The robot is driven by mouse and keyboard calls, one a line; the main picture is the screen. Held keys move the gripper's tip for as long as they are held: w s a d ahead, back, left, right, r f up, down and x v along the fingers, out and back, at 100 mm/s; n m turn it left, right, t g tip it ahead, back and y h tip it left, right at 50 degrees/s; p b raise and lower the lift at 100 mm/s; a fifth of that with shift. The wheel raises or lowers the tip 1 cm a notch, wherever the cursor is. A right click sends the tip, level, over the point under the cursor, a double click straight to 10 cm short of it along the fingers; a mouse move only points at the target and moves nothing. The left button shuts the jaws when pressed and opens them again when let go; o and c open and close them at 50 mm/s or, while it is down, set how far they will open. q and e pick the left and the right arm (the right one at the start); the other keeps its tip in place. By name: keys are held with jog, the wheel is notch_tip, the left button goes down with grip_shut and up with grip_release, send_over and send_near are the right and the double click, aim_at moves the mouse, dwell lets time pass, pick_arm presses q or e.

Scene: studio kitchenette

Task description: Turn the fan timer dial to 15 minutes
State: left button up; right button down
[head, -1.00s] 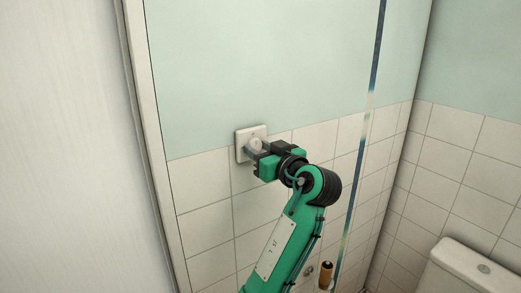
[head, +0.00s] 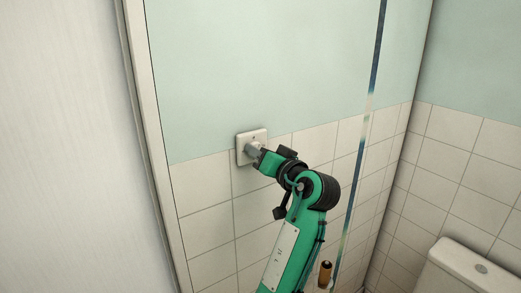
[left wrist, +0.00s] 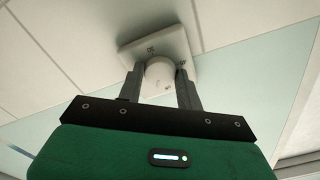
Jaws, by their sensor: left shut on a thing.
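The fan timer is a white square plate (head: 243,138) on the wall, at the edge between tiles and pale green paint. In the left wrist view its plate (left wrist: 172,38) carries small dark marks around a round white dial (left wrist: 160,80). My left gripper (head: 253,149) is at the front of the plate, shut on the dial. In the left wrist view one finger of the gripper (left wrist: 160,88) lies on each side of the dial. My right gripper is in neither view.
A narrow glass-like panel edge (head: 361,150) runs vertically to the right of my arm. A white toilet cistern (head: 470,266) stands at the lower right. A pale door or panel (head: 60,150) fills the left side. The wall around the timer is clear.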

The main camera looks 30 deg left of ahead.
pick_arm(q)
jog(key=shift+r+m+p, duration=0.15)
jog(key=shift+m+p, duration=4.3)
jog(key=shift+m, duration=1.35)
jog(key=o, duration=1)
